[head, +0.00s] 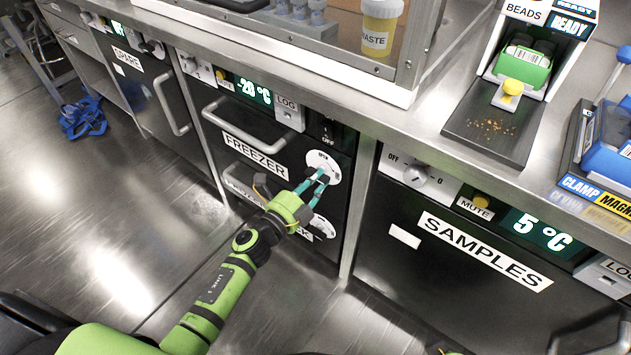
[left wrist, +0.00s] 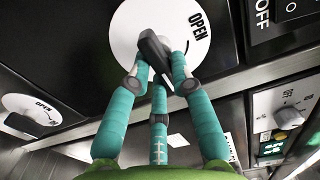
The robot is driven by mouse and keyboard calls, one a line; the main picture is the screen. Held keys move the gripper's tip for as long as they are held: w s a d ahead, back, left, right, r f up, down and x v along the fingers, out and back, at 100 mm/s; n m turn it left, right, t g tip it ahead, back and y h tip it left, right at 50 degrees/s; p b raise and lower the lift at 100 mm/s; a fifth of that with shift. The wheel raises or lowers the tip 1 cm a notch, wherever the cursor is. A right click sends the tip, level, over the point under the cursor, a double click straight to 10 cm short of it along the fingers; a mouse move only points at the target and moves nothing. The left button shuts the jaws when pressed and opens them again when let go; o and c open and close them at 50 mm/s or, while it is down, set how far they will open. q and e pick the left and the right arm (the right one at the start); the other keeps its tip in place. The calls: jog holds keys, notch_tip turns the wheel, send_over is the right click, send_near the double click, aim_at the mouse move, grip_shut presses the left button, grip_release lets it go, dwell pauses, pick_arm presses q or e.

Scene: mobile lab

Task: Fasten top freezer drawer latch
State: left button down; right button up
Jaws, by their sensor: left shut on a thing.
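The top freezer drawer (head: 222,138) has a black front, a grey bar handle and a FREEZER label, and looks closed. Its latch is a white round plate (head: 330,168) at the drawer's right side, with a dark lever and the word OPEN at the upper part. My left gripper (head: 318,181) is at this plate, its teal fingers shut on the lever. In the left wrist view the dark latch lever (left wrist: 153,52) sits between the fingertips (left wrist: 160,82), slanted across the white plate (left wrist: 130,20). The fingers partly hide the lever.
A second white latch plate (head: 322,227) is on the lower drawer, just below; it also shows in the left wrist view (left wrist: 30,110). A switch marked OFF (head: 327,130) is above the latch. The SAMPLES fridge (head: 400,265) stands to the right.

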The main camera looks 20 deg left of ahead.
pick_arm(q)
jog(key=c, duration=1.1)
grip_release()
jog(key=v, duration=1.2)
